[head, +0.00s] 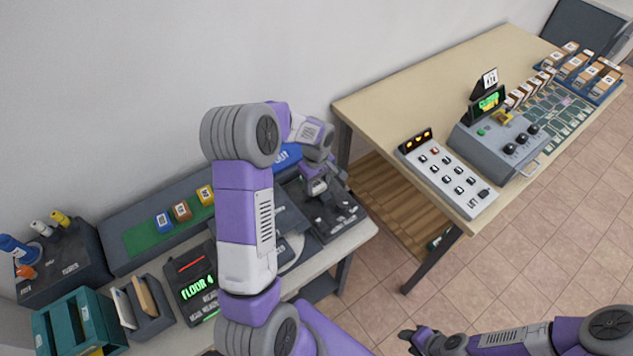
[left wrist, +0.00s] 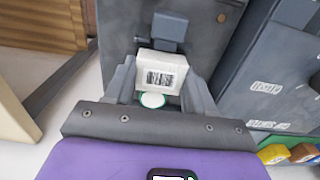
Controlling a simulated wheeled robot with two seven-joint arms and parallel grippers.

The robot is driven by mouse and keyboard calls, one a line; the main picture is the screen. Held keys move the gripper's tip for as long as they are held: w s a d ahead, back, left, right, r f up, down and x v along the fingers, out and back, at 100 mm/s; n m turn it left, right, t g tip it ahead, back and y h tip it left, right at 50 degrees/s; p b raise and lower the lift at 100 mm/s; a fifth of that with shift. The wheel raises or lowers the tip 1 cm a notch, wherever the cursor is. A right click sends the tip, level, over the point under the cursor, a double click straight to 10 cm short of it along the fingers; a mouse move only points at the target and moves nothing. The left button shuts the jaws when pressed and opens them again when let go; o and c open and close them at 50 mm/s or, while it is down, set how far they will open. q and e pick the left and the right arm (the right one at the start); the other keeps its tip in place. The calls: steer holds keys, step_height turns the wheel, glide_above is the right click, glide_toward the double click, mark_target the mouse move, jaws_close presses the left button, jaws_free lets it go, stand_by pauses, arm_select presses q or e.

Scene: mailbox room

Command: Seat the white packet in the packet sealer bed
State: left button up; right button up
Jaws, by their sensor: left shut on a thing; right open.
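The white packet (left wrist: 161,76), a small white block with a barcode label, sits between the fingers of my left gripper (left wrist: 160,92) in the left wrist view. A round white disc with a green rim shows just below it. In the head view my left gripper (head: 316,188) is shut over a dark grey station (head: 340,212) at the right end of the low bench, apparently the packet sealer. The same dark surface (left wrist: 205,40) lies behind the packet. I cannot tell whether the packet touches the bed. My right gripper (head: 408,341) is open and empty above the floor.
The bench holds a green-matted tray (head: 160,232) with small coloured blocks, a "FLOOR 4" display (head: 195,285), a teal crate (head: 75,320) and an envelope holder (head: 145,305). A wooden table (head: 430,90) with a button panel (head: 450,175) stands to the right.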

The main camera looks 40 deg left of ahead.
arm_select(q)
steer(key=shift+f+b, duration=0.7)
steer(key=shift+f, duration=0.25)
steer(key=o, duration=1.4)
steer(key=shift+c, duration=0.2)
steer(key=shift+r, duration=0.1)
steer(key=shift+r+p, duration=2.2)
steer(key=shift+r, duration=0.8)
